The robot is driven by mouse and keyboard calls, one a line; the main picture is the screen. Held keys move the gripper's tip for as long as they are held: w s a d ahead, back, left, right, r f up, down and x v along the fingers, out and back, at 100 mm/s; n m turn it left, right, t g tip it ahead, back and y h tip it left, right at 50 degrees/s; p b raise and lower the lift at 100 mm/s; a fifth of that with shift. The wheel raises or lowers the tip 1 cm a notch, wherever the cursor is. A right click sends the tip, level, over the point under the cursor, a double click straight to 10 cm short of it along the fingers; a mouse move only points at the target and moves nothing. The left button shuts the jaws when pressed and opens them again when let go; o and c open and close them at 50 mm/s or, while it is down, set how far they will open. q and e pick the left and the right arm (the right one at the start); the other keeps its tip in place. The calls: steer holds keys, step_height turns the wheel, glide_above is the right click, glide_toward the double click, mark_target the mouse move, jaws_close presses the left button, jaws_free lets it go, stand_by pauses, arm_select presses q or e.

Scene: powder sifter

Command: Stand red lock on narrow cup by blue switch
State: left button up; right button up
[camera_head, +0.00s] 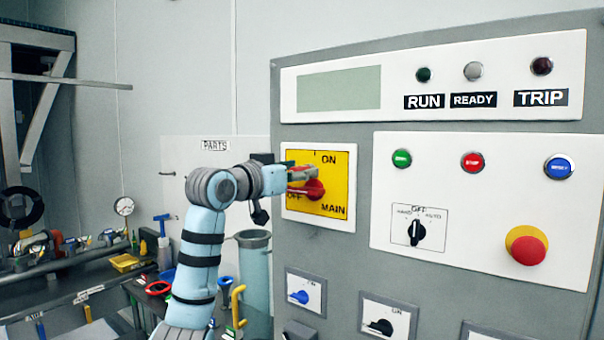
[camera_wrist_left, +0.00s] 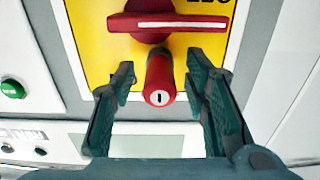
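The red lock (camera_wrist_left: 160,78) is a red cylinder with a keyhole in its end face. It sits at the red handle (camera_wrist_left: 150,22) of the yellow main switch (camera_wrist_left: 95,55). My left gripper (camera_wrist_left: 157,88) is open, with one finger on each side of the lock and gaps between. In the head view my left gripper (camera_head: 303,172) is at the main switch plate (camera_head: 335,165) and largely hides the lock. The blue switch (camera_head: 299,297) is lower on the cabinet. I cannot make out the narrow cup for certain. My right gripper is not in view.
A grey block (camera_head: 299,331) juts out below the blue switch. A black switch (camera_head: 381,327) is to its right. Buttons and a red emergency knob (camera_head: 529,249) are on the right panel. A cluttered bench with a yellow tray (camera_head: 124,263) stands at left.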

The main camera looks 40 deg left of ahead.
arm_select(q)
jaws_close()
steer(key=shift+s+f+b, duration=0.1)
steer(key=shift+f+b, duration=0.1)
steer(key=shift+b, duration=0.1)
steer(key=s+b, duration=0.1)
steer(key=s, duration=0.2)
steer(key=shift+r, duration=0.15)
steer(key=shift+s+b, duration=0.6)
steer(key=shift+s, duration=0.8)
